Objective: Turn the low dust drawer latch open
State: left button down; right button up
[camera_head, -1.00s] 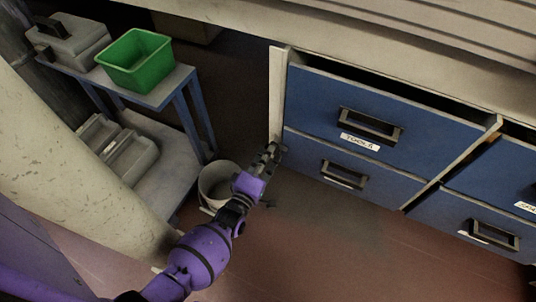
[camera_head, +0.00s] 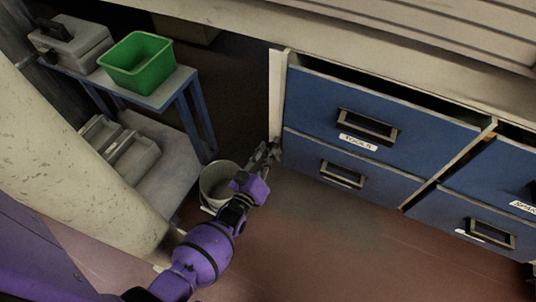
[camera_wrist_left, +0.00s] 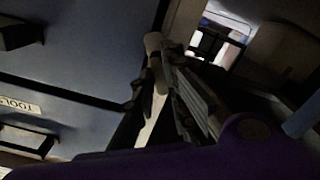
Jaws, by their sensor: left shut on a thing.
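My left gripper (camera_head: 268,153) is low at the left front edge of the blue drawer cabinet, beside the lower drawer (camera_head: 346,172). In the left wrist view its fingers (camera_wrist_left: 158,88) are closed around a pale, rounded piece (camera_wrist_left: 153,45), which appears to be the dust drawer latch. The fingers and the dim light hide most of the latch, so its exact angle cannot be told. In the head view the latch is hidden behind the gripper. My right gripper is not in view.
The upper drawer labelled TOOLS (camera_head: 385,105) is right of my gripper. A pale bucket (camera_head: 213,184) stands on the floor close to its left. A blue-legged bench with a green bin (camera_head: 137,62) stands at left. The reddish floor in front is clear.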

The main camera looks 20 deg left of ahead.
pick_arm(q)
jog(key=m, duration=0.6)
dwell(0.6)
jog(key=c, duration=1.8)
grip_release()
jog(key=shift+o, duration=0.2)
jog(key=shift+s, duration=0.1)
